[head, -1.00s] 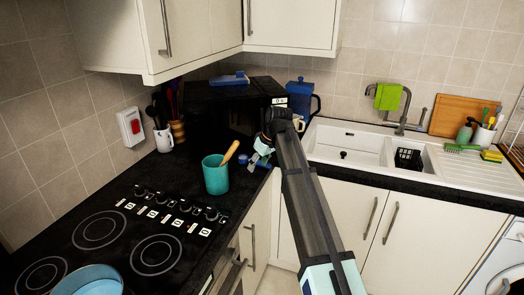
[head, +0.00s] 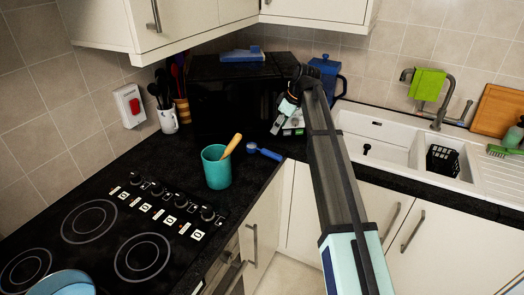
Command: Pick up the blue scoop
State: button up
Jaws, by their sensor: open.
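A blue scoop (head: 265,152) with a round end and a straight handle lies on the black worktop. It is in front of the microwave and right of a teal pot. My gripper (head: 284,115) is open with nothing seen between its fingers. It is above and beyond the scoop in the picture, in front of the microwave's right side, and apart from the scoop. The fingers are small and partly dark against the microwave.
The teal pot (head: 217,168) holds a wooden-handled utensil. The black microwave (head: 230,95) stands behind, with a blue item (head: 242,55) on top. A blue jug (head: 325,75) is behind my arm. The hob (head: 100,230) is at left, the sink (head: 390,150) at right.

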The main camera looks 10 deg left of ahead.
jog(key=p, duration=0.2)
send_over(265, 150)
jog(key=d, duration=0.2)
jog(key=f, duration=0.8)
jog(key=shift+s+f, duration=0.15)
jog(key=shift+s, duration=0.1)
jog(key=shift+p+x, duration=1.35)
jog(key=shift+x, duration=1.3)
grip_shut()
